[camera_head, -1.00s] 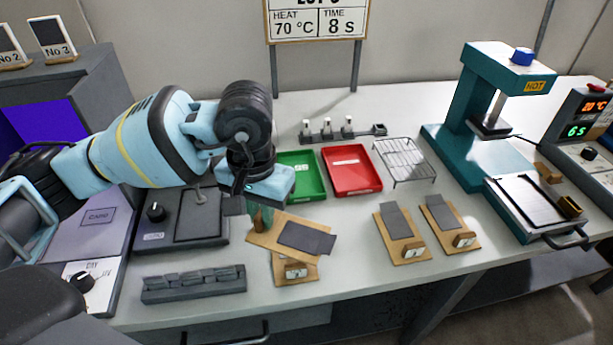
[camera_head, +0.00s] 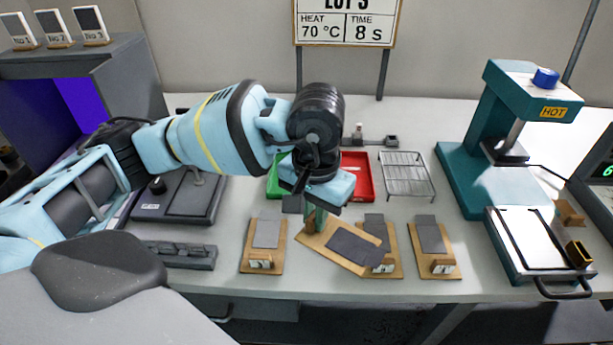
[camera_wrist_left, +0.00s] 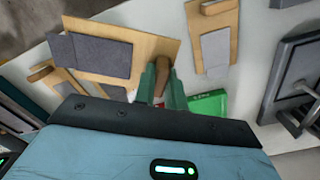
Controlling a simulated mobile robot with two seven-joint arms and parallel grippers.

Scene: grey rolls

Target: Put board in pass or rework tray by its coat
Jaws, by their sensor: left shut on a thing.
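My left gripper (camera_head: 312,220) is shut on the wooden block of a tan board (camera_head: 320,240) with a dark grey coat patch (camera_head: 352,247). The held board is tilted and overlaps the middle board on the bench in the picture. In the left wrist view the board (camera_wrist_left: 150,45) extends left from the jaws (camera_wrist_left: 162,85). The green tray (camera_head: 273,183) and red tray (camera_head: 362,180) stand behind the gripper, both partly hidden by my arm. A corner of the green tray (camera_wrist_left: 208,103) shows in the wrist view. My right gripper is not in view.
Boards with grey patches lie on the bench: left (camera_head: 276,260), middle (camera_head: 395,262) and right (camera_head: 450,262). A wire rack (camera_head: 407,175) stands right of the red tray. A teal hot press (camera_head: 462,180) is farther right. A dark grey slotted block (camera_head: 180,255) lies front left.

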